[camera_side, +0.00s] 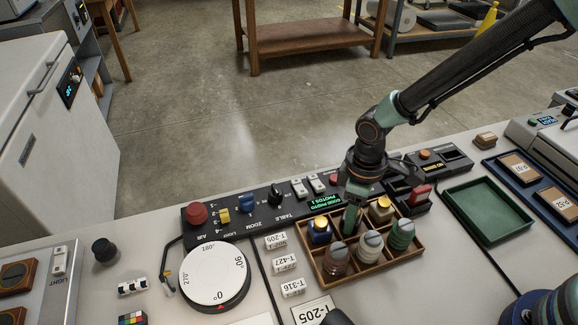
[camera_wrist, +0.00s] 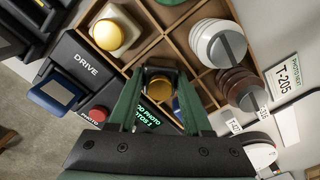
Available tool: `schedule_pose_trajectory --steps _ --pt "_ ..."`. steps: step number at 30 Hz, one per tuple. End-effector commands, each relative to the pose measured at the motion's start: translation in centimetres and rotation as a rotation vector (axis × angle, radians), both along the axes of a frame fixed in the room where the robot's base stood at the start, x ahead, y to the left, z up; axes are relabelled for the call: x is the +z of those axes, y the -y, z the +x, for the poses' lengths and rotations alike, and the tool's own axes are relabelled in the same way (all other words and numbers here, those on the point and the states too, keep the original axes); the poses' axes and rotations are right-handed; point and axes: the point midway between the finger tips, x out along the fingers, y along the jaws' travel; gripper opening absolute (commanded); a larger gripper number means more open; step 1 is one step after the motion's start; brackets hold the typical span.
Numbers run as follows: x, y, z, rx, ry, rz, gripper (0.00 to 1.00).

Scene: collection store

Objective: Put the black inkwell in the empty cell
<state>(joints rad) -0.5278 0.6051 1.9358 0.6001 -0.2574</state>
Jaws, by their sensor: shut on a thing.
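My gripper (camera_side: 352,222) points down over the middle cell of the back row of the wooden box (camera_side: 345,284). In the side view the fingers largely hide the inkwell. The held inkwell is between the blue inkwell (camera_side: 319,232) on the left and the white inkwell (camera_side: 380,210) on the right. I cannot tell whether its base touches the cell floor.
A control panel (camera_side: 262,214) runs behind the box. A dial (camera_side: 215,275) and labels (camera_side: 284,263) lie left. An empty green tray (camera_side: 487,213) lies right.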

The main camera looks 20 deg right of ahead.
Motion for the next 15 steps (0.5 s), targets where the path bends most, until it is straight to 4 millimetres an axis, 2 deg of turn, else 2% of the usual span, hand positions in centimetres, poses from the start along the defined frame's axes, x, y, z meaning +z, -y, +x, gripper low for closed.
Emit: schedule_pose_trajectory --steps 6,7,15 --pt "-0.32 -0.01 0.01 0.0 0.0 0.0 0.0" --pt "-0.29 -0.01 0.02 0.0 0.0 0.0 0.61" --pt "-0.26 -0.01 0.01 0.0 0.0 0.0 0.62"
